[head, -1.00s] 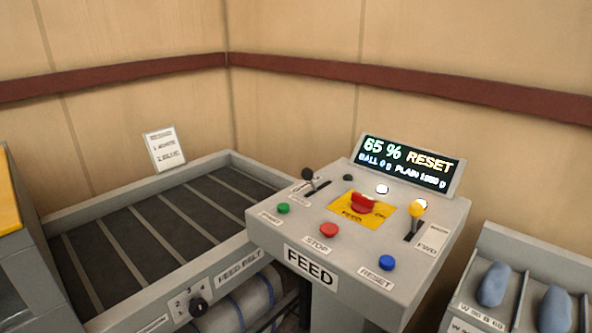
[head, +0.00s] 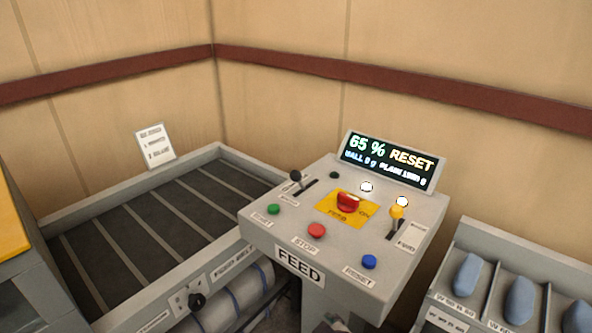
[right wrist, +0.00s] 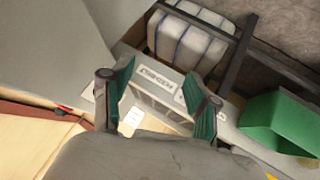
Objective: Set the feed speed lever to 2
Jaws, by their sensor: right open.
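The grey FEED console (head: 267,232) stands in the middle of the head view. A black-knobbed lever (head: 296,177) stands in a slot at its left, and a yellow-knobbed lever (head: 396,213) in a slot at its right, near a FWD label. A black knob (head: 197,301) sits on a marked plate on the feed belt's front. The small labels are too blurred to tell which control sets the feed speed, or its setting. My right gripper (right wrist: 157,92) is open and empty in the right wrist view, its green-padded fingers apart. My left gripper is out of view.
The display (head: 390,160) reads 65 % RESET. Green (head: 273,209), red (head: 317,230) and blue (head: 369,262) buttons and a red mushroom button (head: 348,202) sit on the console. The belt (head: 150,225) is left; a grey rack (head: 494,245) is right. A green bin (right wrist: 285,122) shows in the wrist view.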

